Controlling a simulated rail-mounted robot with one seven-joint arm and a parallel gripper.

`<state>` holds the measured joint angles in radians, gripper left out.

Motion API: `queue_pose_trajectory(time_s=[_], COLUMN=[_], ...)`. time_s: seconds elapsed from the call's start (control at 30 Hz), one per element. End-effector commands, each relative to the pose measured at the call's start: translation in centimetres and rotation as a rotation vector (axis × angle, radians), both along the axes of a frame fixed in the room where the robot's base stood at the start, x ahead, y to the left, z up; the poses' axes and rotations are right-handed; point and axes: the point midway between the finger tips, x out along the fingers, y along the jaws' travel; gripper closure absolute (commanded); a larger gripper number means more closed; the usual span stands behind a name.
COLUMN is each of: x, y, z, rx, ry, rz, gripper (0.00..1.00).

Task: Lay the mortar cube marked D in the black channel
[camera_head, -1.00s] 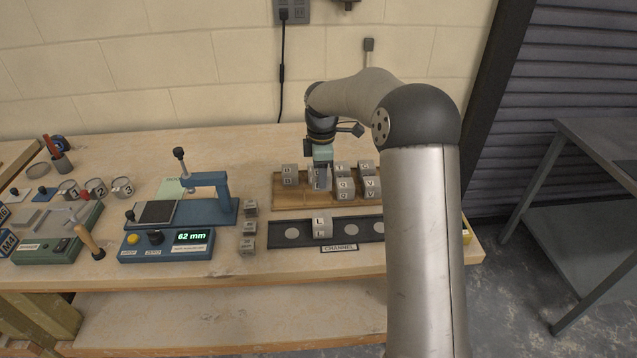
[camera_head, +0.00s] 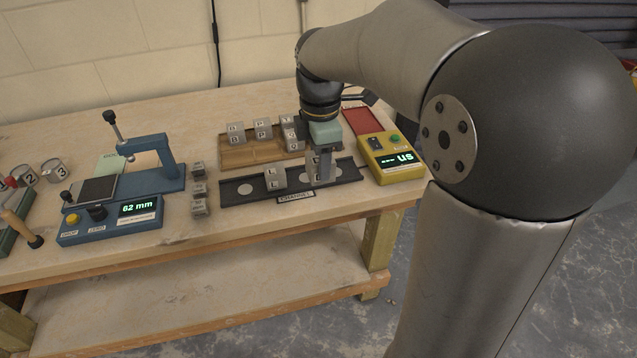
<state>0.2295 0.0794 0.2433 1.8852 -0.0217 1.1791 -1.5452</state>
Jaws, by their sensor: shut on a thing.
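The black channel (camera_head: 352,172) lies along the front of the bench, with pale round spots on its floor and a label on its front edge. A grey cube marked L (camera_head: 275,177) sits in it, left of my gripper. My gripper (camera_head: 321,168) points down at the right half of the channel. It is shut on a grey mortar cube (camera_head: 313,168), mostly hidden by the fingers. Its letter is too small to read. The cube is at or just above the channel floor; I cannot tell whether it touches.
A wooden tray (camera_head: 240,157) behind the channel holds several lettered cubes. A yellow meter (camera_head: 388,160) and red tray (camera_head: 363,121) are at the right. Small grey cubes (camera_head: 199,188) stand left of the channel, beside the blue gauge (camera_head: 110,220).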

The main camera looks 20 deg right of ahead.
Motion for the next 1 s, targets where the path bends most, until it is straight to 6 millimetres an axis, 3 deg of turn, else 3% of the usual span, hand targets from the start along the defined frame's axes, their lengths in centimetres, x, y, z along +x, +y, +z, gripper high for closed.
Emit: queue_pose_trajectory(time_s=[0.13, 0.37, 0.6, 1.0], x=[1.9, 7.6, 11.6, 13.6], y=[0.0, 0.1, 0.1, 0.0], z=[-0.9, -3.3, -7.5, -10.9], rx=[0.003, 0.003, 0.002, 0.001], ry=[0.003, 0.002, 0.002, 0.002], rz=[0.006, 0.005, 0.005, 0.004], gripper=[0.85, 0.85, 0.85, 0.85])
